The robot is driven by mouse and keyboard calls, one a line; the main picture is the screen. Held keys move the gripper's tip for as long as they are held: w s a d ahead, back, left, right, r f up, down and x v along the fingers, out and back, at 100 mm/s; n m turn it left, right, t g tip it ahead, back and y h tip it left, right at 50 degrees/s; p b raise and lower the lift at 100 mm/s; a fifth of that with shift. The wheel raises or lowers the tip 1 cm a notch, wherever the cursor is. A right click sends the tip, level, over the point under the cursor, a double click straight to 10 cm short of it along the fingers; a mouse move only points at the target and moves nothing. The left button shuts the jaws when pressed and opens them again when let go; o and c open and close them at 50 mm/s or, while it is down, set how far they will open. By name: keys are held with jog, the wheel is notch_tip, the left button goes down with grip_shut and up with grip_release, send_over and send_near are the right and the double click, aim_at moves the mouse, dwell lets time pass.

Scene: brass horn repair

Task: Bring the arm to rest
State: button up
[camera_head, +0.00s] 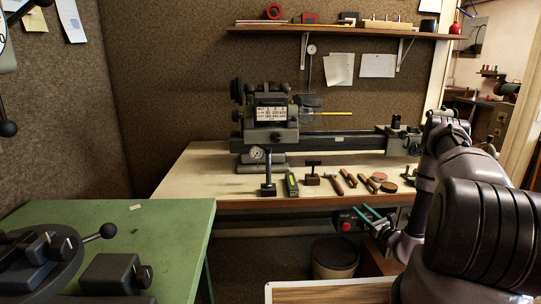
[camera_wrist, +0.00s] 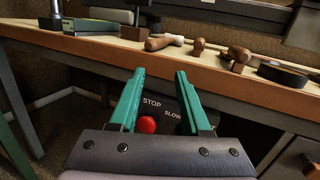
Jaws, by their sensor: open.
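My gripper (camera_head: 367,215) has two green fingers. They stand apart with nothing between them, in front of the workbench's front edge. In the wrist view my gripper (camera_wrist: 155,100) points at the bench front, where a panel with a red stop button (camera_wrist: 146,124) and the words STOP and SLOW shows beyond the fingers. The red button also shows in the head view (camera_head: 346,226), just left of the fingers. My arm comes in from the right side of the head view, bent, with its end low at the bench front.
A green table (camera_head: 180,225) stands at left. A bin (camera_head: 334,258) stands under the bench. A shelf (camera_head: 340,31) hangs above.

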jog(key=s+a+r+n+g+y, duration=0.1)
jog(key=a+r+n+g+y, duration=0.55)
jog(key=r, duration=0.65)
jog(key=s+a+r+n+g+y, duration=0.25)
jog(key=a+r+n+g, duration=0.4)
jog(key=r, duration=0.75)
jog(key=s+a+r+n+g+h, duration=0.3)
jog(key=s+a+r+n+g, duration=0.1)
jog(key=s+a+r+n, duration=0.4)
jog(key=s+d+r+n+t+h, duration=0.2)
jog(key=s+r+h, duration=0.3)
jog(key=s, duration=0.5)
jog(key=s+d+r+n+t+h, duration=0.3)
jog(key=s+d+r+t+h, duration=0.1)
jog(key=s+r, duration=0.5)
jog(key=shift+s+d+n+h, duration=0.3)
jog(key=shift+s+d+h, duration=0.45)
jog(key=shift+h, duration=0.35)
